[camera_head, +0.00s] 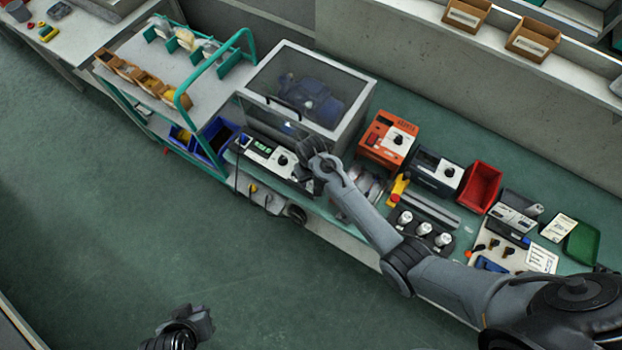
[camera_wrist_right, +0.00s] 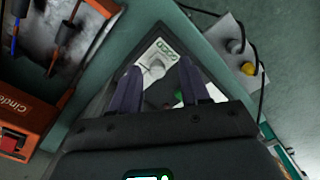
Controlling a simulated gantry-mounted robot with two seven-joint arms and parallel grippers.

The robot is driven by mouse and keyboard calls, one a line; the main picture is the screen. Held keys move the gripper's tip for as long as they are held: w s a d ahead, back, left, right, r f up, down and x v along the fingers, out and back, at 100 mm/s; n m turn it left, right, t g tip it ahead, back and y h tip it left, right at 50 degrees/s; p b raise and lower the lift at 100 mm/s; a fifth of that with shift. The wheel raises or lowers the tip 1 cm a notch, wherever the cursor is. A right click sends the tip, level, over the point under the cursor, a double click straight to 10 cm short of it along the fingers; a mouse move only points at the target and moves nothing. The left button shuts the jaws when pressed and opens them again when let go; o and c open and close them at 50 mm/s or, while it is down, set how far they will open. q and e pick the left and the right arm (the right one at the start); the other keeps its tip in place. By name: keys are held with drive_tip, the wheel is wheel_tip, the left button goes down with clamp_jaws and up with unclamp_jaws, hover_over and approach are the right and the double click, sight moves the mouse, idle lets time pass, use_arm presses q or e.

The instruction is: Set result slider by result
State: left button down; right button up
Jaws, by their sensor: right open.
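A control panel (camera_head: 258,147) with a pale face, small green displays and a dark knob (camera_head: 283,160) sits in front of the clear-covered test box (camera_head: 354,108). My right gripper (camera_head: 312,160) is over the panel's right end. A small green spot shows by the right finger. I cannot pick out the result slider for certain. My left gripper (camera_head: 190,325) is at the bottom edge, far from the bench; its jaws are unclear.
A blue pump shows inside the test box. To the right are an orange tester (camera_head: 388,138), a dark meter box (camera_head: 434,172) and a red bin (camera_head: 480,188). A teal-framed cart (camera_head: 150,55) stands left. A cable hangs in front of the panel. The floor is open.

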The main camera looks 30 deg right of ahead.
sight(311, 183)
wheel_tip(311, 183, up, 10)
idle(0.5)
idle(0.3)
